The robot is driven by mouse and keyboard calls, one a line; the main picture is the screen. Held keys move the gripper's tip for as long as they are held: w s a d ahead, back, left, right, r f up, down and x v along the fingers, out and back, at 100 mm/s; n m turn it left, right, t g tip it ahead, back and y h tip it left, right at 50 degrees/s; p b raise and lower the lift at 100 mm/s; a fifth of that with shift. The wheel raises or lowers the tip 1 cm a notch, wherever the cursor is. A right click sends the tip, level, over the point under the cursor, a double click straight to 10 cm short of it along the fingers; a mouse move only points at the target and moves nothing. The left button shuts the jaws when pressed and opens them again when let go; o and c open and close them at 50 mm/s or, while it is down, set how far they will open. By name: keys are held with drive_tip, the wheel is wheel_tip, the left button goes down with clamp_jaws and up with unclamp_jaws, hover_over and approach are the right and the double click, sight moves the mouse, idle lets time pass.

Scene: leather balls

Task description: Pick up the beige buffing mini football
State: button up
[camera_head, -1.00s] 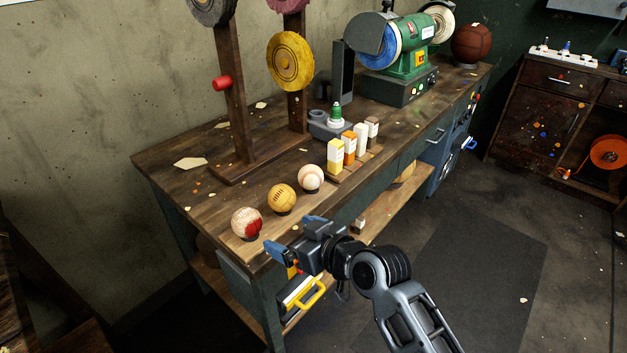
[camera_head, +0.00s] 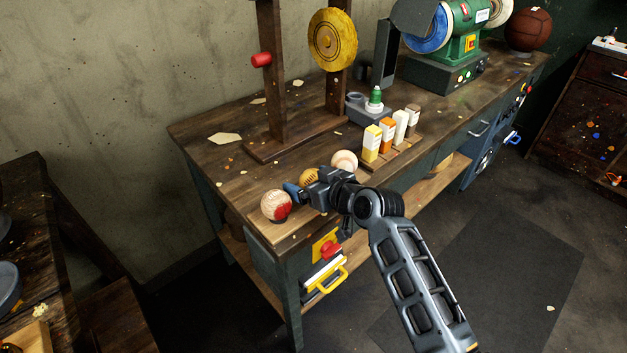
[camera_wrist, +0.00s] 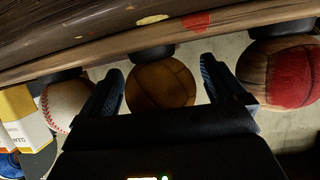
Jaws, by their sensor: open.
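The tan, seamed ball, which looks like the beige mini football (camera_head: 309,177), sits on the workbench in the middle of a row of three balls. My gripper (camera_head: 304,187) is open at it and hides part of it in the head view. In the wrist view, the tan ball (camera_wrist: 160,86) shows between the two spread fingers of my gripper (camera_wrist: 163,72). A gap shows on each side, and I see no clear contact. The bench appears at the top of that view.
A red and pale ball (camera_head: 275,205) sits close on the left, and a white stitched baseball (camera_head: 344,161) on the right. Several upright boxes (camera_head: 371,145) stand beyond the baseball. A wooden post stand (camera_head: 275,90) rises behind. Bare bench top (camera_head: 215,160) lies at the left.

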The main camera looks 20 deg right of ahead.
drive_tip(key=shift+w+f, duration=0.1)
drive_tip(key=shift+w, duration=0.1)
drive_tip(key=shift+c, duration=0.5)
drive_tip(key=c, duration=0.9)
